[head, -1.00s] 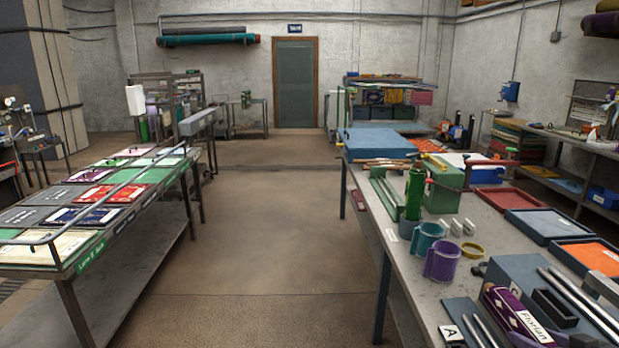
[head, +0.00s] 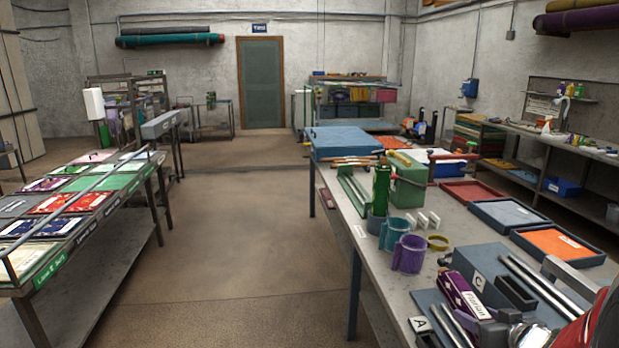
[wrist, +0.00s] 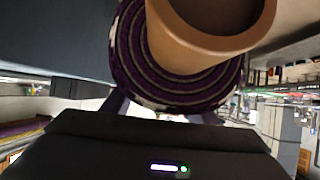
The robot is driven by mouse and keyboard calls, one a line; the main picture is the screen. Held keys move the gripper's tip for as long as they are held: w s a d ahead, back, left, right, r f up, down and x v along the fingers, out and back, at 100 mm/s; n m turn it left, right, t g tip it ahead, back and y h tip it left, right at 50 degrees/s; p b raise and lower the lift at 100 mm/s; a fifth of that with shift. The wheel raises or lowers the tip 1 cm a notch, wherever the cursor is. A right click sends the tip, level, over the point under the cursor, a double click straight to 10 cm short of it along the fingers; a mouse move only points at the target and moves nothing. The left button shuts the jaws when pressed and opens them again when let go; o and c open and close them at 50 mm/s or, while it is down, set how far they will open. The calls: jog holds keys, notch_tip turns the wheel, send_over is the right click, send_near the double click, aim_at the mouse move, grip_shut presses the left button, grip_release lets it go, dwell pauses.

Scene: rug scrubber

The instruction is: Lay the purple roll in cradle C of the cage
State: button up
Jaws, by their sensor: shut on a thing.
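The purple roll (head: 451,284) has a white name label and a pale pattern. It lies slanted at the lower right of the head view, in front of the plate marked C (head: 477,281). In the wrist view the end of the purple roll (wrist: 130,70) shows a purple and white spiral around a tan core. My gripper (head: 500,325) is shut on the roll near its near end; its dark body (wrist: 165,145) shows in the wrist view. The blue-grey cage has a plate marked A (head: 420,324) and steel bars (head: 545,285). The roll partly covers the cage; I cannot tell whether they touch.
An orange-filled tray (head: 560,244) and a blue-grey tray (head: 508,214) lie to the right. The aisle floor (head: 240,240) is clear.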

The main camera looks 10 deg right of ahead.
jog(key=w+a+f+n+y, duration=0.1)
jog(key=w+a, duration=0.1)
jog(key=a, duration=0.8)
jog(key=w+a+f+n+y, duration=0.1)
jog(key=w+a+y, duration=0.1)
jog(key=a, duration=0.8)
jog(key=w+a+f+n+y, duration=0.1)
jog(key=w+a+n, duration=0.1)
jog(key=a, duration=0.7)
jog(key=shift+w+a+f, duration=0.3)
jog(key=shift+w+a, duration=0.1)
jog(key=shift+w, duration=0.2)
